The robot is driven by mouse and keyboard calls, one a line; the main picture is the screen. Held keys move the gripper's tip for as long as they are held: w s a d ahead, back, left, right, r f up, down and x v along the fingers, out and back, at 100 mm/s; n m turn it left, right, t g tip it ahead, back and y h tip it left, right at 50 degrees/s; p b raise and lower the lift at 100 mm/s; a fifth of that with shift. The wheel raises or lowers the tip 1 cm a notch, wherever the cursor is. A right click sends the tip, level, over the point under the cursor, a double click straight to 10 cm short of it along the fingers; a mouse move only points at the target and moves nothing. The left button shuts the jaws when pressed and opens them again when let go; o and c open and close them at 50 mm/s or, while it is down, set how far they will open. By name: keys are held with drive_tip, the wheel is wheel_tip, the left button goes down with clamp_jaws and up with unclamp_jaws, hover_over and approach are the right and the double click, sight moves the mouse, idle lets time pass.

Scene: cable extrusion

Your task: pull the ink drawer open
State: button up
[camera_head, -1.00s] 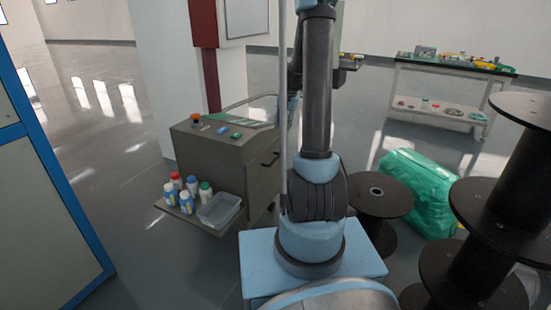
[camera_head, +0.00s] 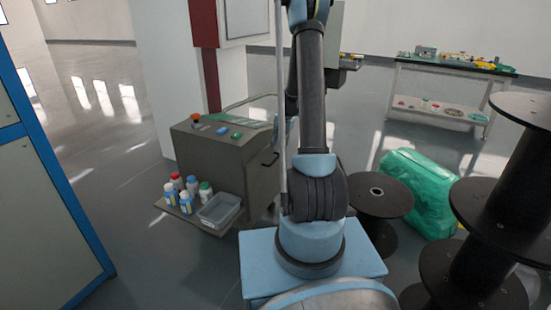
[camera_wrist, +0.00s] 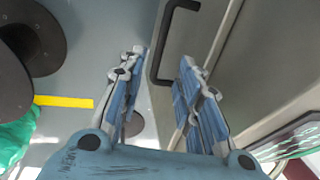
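The drawer front (camera_wrist: 193,35) is a flat grey-brown panel on the side of the grey-brown cabinet (camera_head: 228,175). Its black bar handle (camera_wrist: 156,48) shows in the wrist view and also in the head view (camera_head: 270,159). My gripper (camera_wrist: 163,57) is open and empty in the wrist view. The lower end of the handle appears between its two fingertips, but whether they reach its depth or touch it I cannot tell. The drawer appears shut. In the head view my arm hides part of the area right of the cabinet.
A shelf on the cabinet's front holds several small bottles (camera_head: 187,193) and a clear tray (camera_head: 219,210). Black cable spools (camera_head: 380,194) and a green wrapped bundle (camera_head: 418,190) stand to the right. A workbench (camera_head: 440,95) is at the back. Open floor lies left of the cabinet.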

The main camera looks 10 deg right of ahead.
sight(276, 159)
drive_tip(key=shift+w+a+f, duration=0.15)
drive_tip(key=shift+a+f, duration=0.05)
drive_tip(key=shift+f, duration=1.05)
drive_tip(key=shift+w+a+f, duration=0.1)
drive_tip(key=shift+a+f, duration=0.05)
drive_tip(key=shift+f, duration=1.05)
drive_tip(key=shift+w+a+f, duration=0.15)
drive_tip(key=shift+a+f, duration=0.05)
drive_tip(key=shift+f, duration=1.05)
clamp_jaws()
drive_tip(key=shift+a, duration=0.15)
